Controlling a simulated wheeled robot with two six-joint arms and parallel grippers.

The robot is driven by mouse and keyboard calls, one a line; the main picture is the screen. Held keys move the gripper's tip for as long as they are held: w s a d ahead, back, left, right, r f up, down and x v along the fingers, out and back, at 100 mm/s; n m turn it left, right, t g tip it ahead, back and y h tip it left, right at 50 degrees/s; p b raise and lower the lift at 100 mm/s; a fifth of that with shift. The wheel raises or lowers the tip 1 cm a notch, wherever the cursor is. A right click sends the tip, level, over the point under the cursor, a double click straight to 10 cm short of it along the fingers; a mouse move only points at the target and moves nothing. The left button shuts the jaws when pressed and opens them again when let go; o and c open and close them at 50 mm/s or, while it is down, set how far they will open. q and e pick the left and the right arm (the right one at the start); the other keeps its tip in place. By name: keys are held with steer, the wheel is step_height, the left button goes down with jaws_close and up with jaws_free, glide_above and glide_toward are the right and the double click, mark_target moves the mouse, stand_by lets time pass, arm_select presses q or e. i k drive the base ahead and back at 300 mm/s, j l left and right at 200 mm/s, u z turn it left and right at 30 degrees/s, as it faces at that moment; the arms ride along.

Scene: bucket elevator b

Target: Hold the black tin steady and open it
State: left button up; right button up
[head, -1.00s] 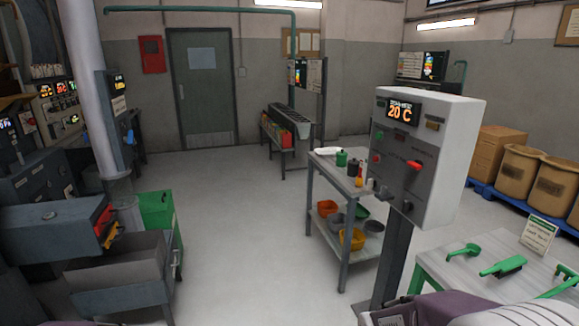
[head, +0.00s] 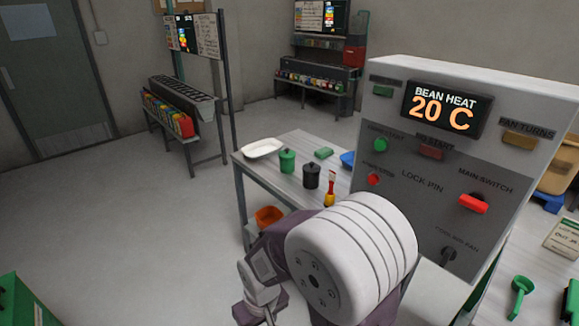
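The black tin (head: 311,177) stands upright on the grey side table (head: 303,143), with its lid on and a small knob on top. It is between a green tin (head: 287,161) on its left and a red and yellow brush-like tool (head: 330,189) on its right. One of my arms, a white rounded joint with purple-grey links, fills the lower middle in front of the table. No gripper fingers show, and nothing touches the black tin.
A white tray (head: 263,148), a small green item (head: 323,153) and a partly hidden blue item (head: 347,160) share the tabletop. An orange bowl (head: 269,215) sits on the lower shelf. The control panel (head: 455,170) stands close on the right.

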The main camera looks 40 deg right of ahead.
mark_target(310, 182)
steer(key=i+z, duration=0.5)
steer(key=i+j+z, duration=0.25)
steer(key=i+z, duration=0.25)
steer(key=i+j+z, duration=0.3)
steer(key=z, duration=0.2)
